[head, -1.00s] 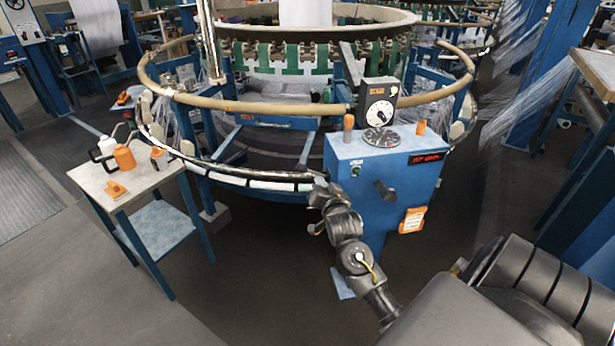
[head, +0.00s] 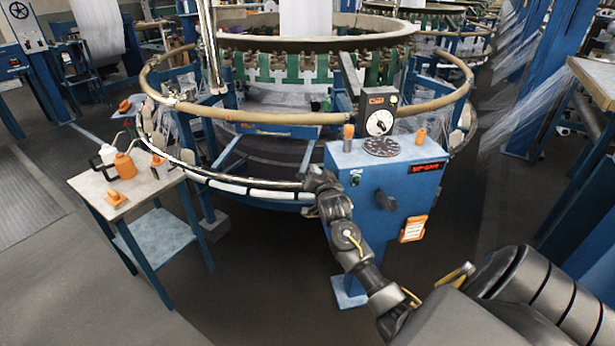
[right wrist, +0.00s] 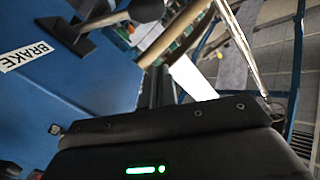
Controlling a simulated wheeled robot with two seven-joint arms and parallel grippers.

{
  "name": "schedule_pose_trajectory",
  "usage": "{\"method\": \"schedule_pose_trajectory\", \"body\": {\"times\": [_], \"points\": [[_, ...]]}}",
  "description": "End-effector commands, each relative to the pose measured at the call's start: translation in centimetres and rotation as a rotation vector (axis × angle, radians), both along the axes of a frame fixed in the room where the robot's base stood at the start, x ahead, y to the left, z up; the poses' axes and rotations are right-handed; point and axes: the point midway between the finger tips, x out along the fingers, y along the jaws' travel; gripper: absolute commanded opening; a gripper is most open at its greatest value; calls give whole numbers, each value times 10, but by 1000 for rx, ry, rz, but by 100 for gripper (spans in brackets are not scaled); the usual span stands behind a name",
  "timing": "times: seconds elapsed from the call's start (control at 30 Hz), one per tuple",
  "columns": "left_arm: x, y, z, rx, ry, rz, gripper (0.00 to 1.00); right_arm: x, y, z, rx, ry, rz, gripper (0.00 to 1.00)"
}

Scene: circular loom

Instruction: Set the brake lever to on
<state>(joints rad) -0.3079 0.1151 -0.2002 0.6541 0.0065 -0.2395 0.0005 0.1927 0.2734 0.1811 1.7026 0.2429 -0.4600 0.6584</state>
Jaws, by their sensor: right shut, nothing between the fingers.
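The brake lever (head: 385,200) is a dark handle on the front face of the blue control cabinet (head: 350,215). My left gripper is not in view.
The loom's tan ring (head: 250,117) and lower white-and-metal rail (head: 235,187) curve close behind my right gripper. A dial box (head: 379,112) tops the cabinet; an orange-framed card (head: 413,228) hangs right of the lever. A side table (head: 95,183) with bottles stands left. Floor between is clear.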

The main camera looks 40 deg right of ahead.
Motion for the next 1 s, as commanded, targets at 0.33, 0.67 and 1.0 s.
{"method": "schedule_pose_trajectory", "body": {"times": [0.33, 0.67, 1.0], "points": [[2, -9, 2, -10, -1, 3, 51, 28, 4, -29, 2, 2, 1, 0], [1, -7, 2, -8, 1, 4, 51, 31, 7, -35, 0, 0, 1, 0], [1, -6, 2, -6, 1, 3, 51, 32, 9, -37, -17, 11, 2, 0]]}}
